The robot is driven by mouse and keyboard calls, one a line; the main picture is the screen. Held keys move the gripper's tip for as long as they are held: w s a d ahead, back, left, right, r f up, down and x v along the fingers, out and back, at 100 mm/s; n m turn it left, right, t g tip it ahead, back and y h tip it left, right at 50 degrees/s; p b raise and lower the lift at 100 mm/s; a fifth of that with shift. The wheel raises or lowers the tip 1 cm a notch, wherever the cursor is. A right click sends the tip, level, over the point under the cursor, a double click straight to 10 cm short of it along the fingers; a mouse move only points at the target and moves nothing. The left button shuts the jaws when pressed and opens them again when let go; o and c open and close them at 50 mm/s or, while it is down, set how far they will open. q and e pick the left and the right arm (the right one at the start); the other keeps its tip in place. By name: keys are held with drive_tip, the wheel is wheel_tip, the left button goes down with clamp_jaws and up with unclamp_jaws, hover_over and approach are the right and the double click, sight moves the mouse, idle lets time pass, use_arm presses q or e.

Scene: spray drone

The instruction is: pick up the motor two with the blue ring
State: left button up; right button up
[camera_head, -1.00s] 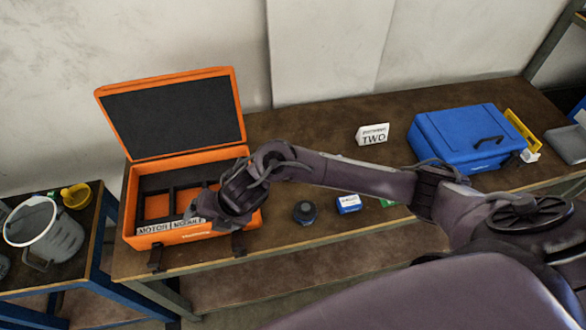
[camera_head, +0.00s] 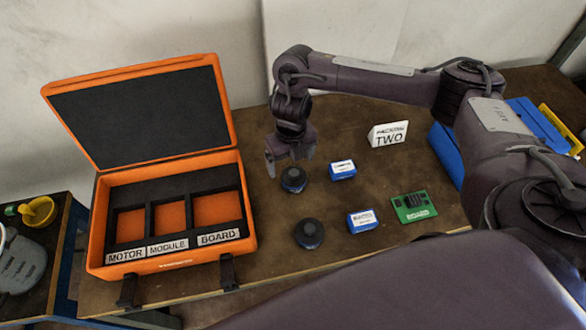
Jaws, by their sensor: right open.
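Two dark round motors lie on the brown table. The far motor (camera_head: 293,181) is just below my right gripper, and the near motor (camera_head: 309,235) stands closer to the front edge. Both look dark with a bluish tint; I cannot tell clearly which has a blue ring. My right gripper (camera_head: 289,163) is open and empty. It points down over the far motor, its fingers around or just above the motor's top; contact cannot be told. My left gripper is not in view.
An open orange case (camera_head: 249,205) has empty foam compartments labelled motor, module and board. A blue case (camera_head: 446,152) is partly hidden by my arm.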

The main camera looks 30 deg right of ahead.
sight(294, 173)
drive_tip(key=shift+w+d+f, duration=0.15)
drive_tip(key=shift+d+f, duration=0.1)
drive_tip(key=shift+f, duration=0.2)
drive_tip(key=shift+w+d+f, duration=0.15)
drive_tip(key=shift+d+f, duration=0.1)
drive_tip(key=shift+f, duration=0.2)
drive_tip(key=f, duration=0.1)
drive_tip(key=s+f+b, duration=0.1)
drive_tip(key=f, duration=0.1)
drive_tip(key=shift+s+a+f, duration=0.1)
drive_tip(key=shift+a+f, duration=0.1)
drive_tip(key=shift+w+d+f, duration=0.1)
drive_tip(key=shift+w+f, duration=0.1)
drive_tip(key=shift+f, duration=1.05)
drive_tip(key=c, duration=1)
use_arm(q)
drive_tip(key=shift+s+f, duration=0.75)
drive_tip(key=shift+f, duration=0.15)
use_arm(e)
drive_tip(key=c, duration=0.5)
drive_tip(key=shift+o, duration=0.2)
drive_tip(key=shift+r, duration=0.1)
